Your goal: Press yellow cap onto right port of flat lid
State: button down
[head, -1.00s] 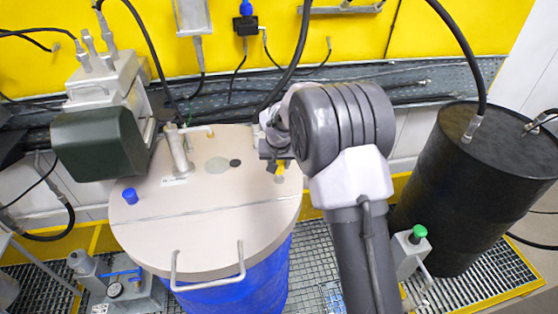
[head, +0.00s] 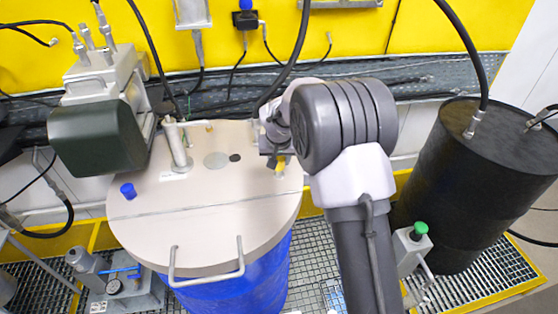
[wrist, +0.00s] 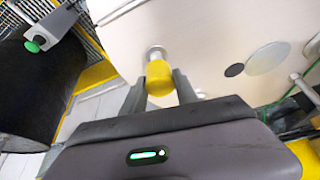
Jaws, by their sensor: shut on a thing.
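The yellow cap (wrist: 160,76) is held between the fingertips of my gripper (wrist: 161,88) in the wrist view. It also shows in the head view (head: 280,162), just below my gripper, over the right side of the flat lid (head: 215,225). A round metal port (wrist: 156,51) shows right behind the cap, partly hidden by it, on the beige lid. The cap looks lined up with this port. I cannot tell whether they touch. My arm hides part of the lid's right edge in the head view.
The lid covers a blue drum (head: 250,280). A blue cap (head: 128,191) sits on its left side, near a metal post (head: 180,148). A dark green motor (head: 97,138) stands at the left. A black drum (head: 465,190) stands at the right. Hoses hang from above.

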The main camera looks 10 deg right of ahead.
jog(key=shift+f+b, duration=1.1)
jog(key=shift+f, duration=0.1)
jog(key=shift+f+b, duration=0.4)
jog(key=shift+s+f, duration=0.1)
jog(key=shift+f, duration=0.1)
dwell(0.4)
jog(key=c, duration=0.9)
grip_release()
jog(key=shift+o, duration=0.2)
jog(key=shift+r, duration=0.1)
notch_tip(320, 180, up, 4)
jog(key=shift+r+p, duration=0.1)
jog(key=shift+p, duration=0.95)
